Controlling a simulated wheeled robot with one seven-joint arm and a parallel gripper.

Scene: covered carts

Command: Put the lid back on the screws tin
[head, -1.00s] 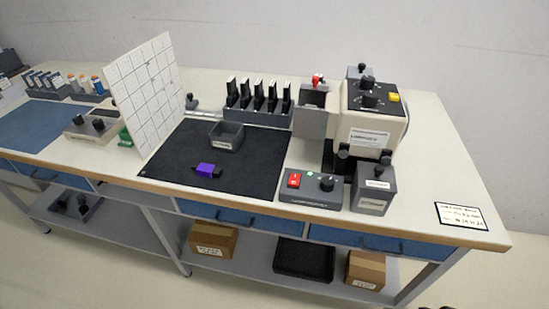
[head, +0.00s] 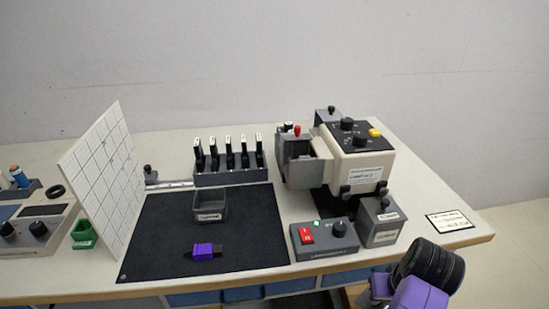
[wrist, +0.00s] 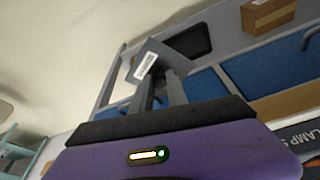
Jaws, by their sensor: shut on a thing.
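My gripper (wrist: 160,92) is shut on a flat grey piece with a white label (wrist: 148,64), which looks like a lid; its label is too small to read. In the head view only my purple and black wrist shows at the lower right, so the fingers and the held piece are out of that picture. An open grey tin (head: 210,207) with a white label stands on the black mat (head: 150,245); the label is not readable. A second grey box (head: 382,228), closed with a black-knobbed lid, stands at the right by the machine.
A purple and black piece (head: 203,251) lies on the mat in front of the open tin. A control box (head: 324,241) with a red switch and the cream machine (head: 362,160) stand to its right. A white gridded panel (head: 105,185) rises at the left. The right table corner is mostly clear.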

